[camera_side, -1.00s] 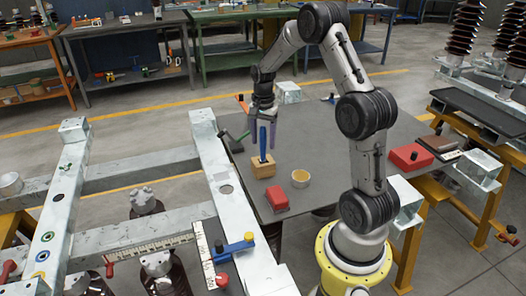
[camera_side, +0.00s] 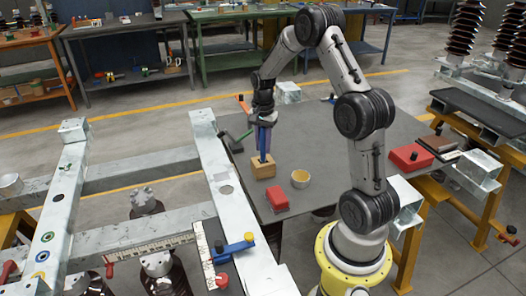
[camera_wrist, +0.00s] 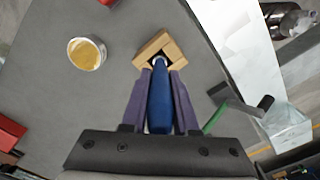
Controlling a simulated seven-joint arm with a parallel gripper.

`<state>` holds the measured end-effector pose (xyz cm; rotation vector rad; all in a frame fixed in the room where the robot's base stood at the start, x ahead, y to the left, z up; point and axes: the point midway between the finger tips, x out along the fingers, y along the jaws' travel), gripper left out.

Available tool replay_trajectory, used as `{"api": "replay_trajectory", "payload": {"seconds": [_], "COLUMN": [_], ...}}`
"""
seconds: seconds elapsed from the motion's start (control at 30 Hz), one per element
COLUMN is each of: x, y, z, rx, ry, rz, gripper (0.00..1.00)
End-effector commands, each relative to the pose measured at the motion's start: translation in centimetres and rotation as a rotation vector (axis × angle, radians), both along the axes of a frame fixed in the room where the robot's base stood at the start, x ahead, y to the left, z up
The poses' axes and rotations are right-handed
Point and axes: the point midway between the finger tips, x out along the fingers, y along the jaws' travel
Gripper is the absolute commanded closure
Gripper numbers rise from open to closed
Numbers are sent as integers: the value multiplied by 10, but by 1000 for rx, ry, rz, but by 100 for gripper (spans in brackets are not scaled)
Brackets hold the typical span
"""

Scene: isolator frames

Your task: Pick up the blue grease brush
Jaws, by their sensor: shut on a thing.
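The blue grease brush (camera_side: 263,143) stands upright with its lower end in a small wooden block holder (camera_side: 258,171) on the grey table. My gripper (camera_side: 264,134) is around the brush handle from above. In the wrist view the blue handle (camera_wrist: 160,103) lies between the two purple fingers of my gripper (camera_wrist: 160,85), which are shut on it. The wooden holder (camera_wrist: 146,50) shows just beyond the fingertips, with the brush's lower end inside its opening. The bristles are hidden.
An open tin of yellowish grease (camera_side: 300,178) stands right of the holder, with a red box (camera_side: 278,198) in front. A green-handled hammer (camera_side: 233,142) lies to the left near a metal beam (camera_side: 218,170). Another red box (camera_side: 408,157) is at the right.

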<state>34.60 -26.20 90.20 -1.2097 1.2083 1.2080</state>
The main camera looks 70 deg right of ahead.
Motion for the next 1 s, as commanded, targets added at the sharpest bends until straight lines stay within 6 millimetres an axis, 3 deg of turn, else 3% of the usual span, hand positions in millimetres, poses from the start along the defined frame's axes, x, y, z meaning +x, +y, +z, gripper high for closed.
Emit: {"api": "replay_trajectory", "payload": {"seconds": [0.27,0.6,0.77,0.87,1.0], "x": [1,1,-1,-15,-52], "y": [-1,-1,-1,-4,-11], "z": [9,71,91,96,94], "rx": [-2,-3,0,11,44], "ry": [-3,-4,4,49,175], "rz": [0,0,0,-1,1], "gripper": [100,100,100,100,100]}}
